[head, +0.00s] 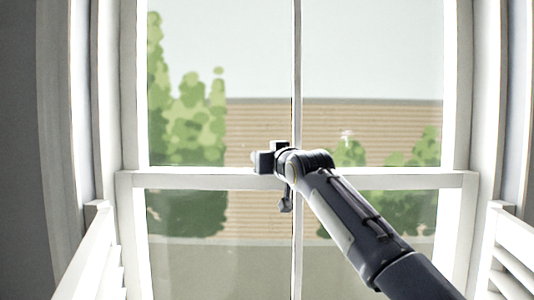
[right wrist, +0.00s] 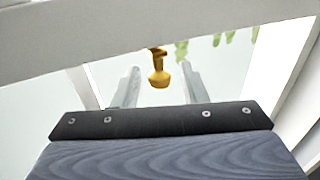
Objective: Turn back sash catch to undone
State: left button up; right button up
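The brass sash catch (right wrist: 158,76) shows in the right wrist view, its rounded knob end toward me, close under the white meeting rail (right wrist: 130,32). My right gripper (right wrist: 160,92) is open. Its two grey fingers stand on either side of the knob with a visible gap on both sides. In the head view my right arm comes in from the lower right, and its gripper (head: 268,160) is at the middle of the meeting rail (head: 205,180). The catch is hidden behind it there. My left gripper is not in view.
The sash window has a thin vertical glazing bar (head: 297,60) behind the gripper. White louvred shutters stand at the left (head: 88,255) and right (head: 512,262) of the opening. The space in front of the left panes is clear.

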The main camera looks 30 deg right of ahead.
jog(key=shift+c, duration=0.5)
grip_shut()
